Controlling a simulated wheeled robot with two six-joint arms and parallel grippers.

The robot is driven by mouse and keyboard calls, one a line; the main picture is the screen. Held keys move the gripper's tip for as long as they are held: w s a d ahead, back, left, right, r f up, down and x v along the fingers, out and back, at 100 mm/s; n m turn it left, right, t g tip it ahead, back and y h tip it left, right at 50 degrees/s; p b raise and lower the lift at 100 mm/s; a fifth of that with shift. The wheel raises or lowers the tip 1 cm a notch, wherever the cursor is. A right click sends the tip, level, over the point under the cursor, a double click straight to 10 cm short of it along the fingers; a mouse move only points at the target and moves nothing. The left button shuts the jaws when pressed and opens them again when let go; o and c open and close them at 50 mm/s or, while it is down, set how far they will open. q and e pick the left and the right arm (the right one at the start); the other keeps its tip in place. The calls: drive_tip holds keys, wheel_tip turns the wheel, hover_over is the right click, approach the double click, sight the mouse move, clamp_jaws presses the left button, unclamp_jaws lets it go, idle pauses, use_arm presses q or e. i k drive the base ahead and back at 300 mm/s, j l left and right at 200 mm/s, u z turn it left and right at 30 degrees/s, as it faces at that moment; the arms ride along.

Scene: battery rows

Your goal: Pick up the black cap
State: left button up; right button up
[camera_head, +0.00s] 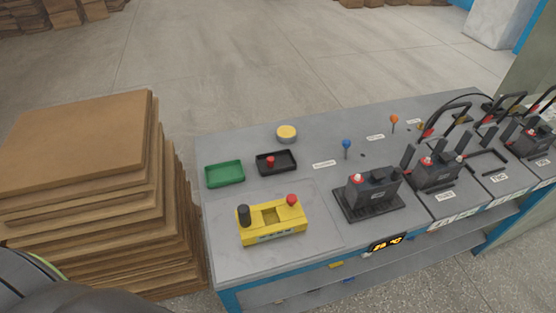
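The black cap (243,216) stands upright on the left end of a yellow battery-like block (272,231), which sits near the front left of the grey table. A red cap (291,200) stands on the block's right end. Neither of my grippers shows in the head view. A dark, curved part at the bottom left corner may be my own body.
A green tray (225,174) and a black tray (276,168) holding a red piece (270,161) lie behind the block. A yellow round item (287,133) is farther back. A black battery (372,191) stands right. Stacked cardboard (75,136) borders the table's left.

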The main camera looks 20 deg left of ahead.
sight(397, 172)
drive_tip(key=u, duration=0.3)
drive_tip(key=i+l+u, duration=0.1)
drive_tip(key=l+u, duration=0.65)
drive_tip(key=l, duration=0.2)
drive_tip(key=k+l+u, duration=0.1)
drive_tip(key=l+u, duration=0.3)
drive_tip(key=l, duration=0.1)
